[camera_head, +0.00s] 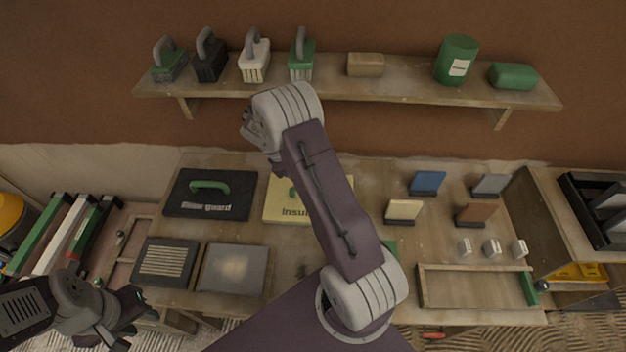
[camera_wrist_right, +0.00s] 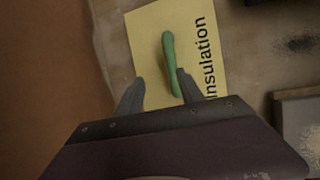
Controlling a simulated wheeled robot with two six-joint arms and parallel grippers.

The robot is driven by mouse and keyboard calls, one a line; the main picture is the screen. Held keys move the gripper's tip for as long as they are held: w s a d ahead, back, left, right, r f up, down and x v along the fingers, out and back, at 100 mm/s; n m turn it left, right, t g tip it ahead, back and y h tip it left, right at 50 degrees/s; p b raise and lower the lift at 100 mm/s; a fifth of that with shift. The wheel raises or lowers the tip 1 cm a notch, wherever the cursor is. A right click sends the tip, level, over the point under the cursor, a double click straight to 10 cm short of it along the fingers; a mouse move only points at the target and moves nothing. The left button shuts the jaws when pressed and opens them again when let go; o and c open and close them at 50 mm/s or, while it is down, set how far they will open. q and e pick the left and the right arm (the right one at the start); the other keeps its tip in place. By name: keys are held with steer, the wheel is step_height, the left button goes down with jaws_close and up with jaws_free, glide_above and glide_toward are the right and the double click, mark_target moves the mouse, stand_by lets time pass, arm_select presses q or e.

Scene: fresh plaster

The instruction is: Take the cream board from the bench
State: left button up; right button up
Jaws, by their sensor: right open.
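The cream board (camera_head: 274,212) lies flat on the bench (camera_head: 385,175), with a green handle and dark lettering. My right arm crosses in front of it in the head view and hides its right part. In the right wrist view the board (camera_wrist_right: 148,40) shows with "Insulation" printed beside the green handle (camera_wrist_right: 170,60). My right gripper (camera_wrist_right: 158,83) is open above the board, and the handle's near end shows between its fingertips, closer to the right one. The right fingers are hidden in the head view. My left gripper (camera_head: 132,318) is at the lower left, away from the board.
A black board (camera_head: 180,207) with a green handle lies left of the cream board. Two framed panels (camera_head: 232,270) lie in front. Coloured blocks (camera_head: 427,183) and a wooden frame (camera_head: 475,306) are on the right. A shelf (camera_head: 400,91) with brushes and a green can runs above.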

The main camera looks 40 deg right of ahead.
steer(key=s+f, duration=0.1)
steer(key=s+f+p, duration=0.1)
steer(key=f, duration=0.1)
steer(key=shift+d, duration=0.2)
steer(key=shift+d+f, duration=0.2)
steer(key=shift+s+d+f+p, duration=0.1)
steer(key=shift+s+f+p, duration=0.1)
steer(key=shift+f+p, duration=0.3)
steer(key=shift+s+f+p, duration=0.15)
steer(key=shift+s+f, duration=0.05)
steer(key=shift+f, duration=0.5)
steer(key=shift+x, duration=1.1)
steer(key=shift+w+d+f, duration=0.1)
steer(key=shift+w+d, duration=0.1)
arm_select(q)
steer(key=shift+s+a+r, duration=0.15)
steer(key=shift+a+r, duration=0.3)
steer(key=shift+r, duration=0.2)
steer(key=shift+s+a+r, duration=0.15)
steer(key=shift+a+r, duration=0.25)
steer(key=shift+r, duration=0.2)
steer(key=shift+s+a, duration=0.1)
steer(key=shift+a, duration=0.05)
arm_select(e)
steer(key=shift+s+a, duration=0.1)
steer(key=shift+a, duration=0.1)
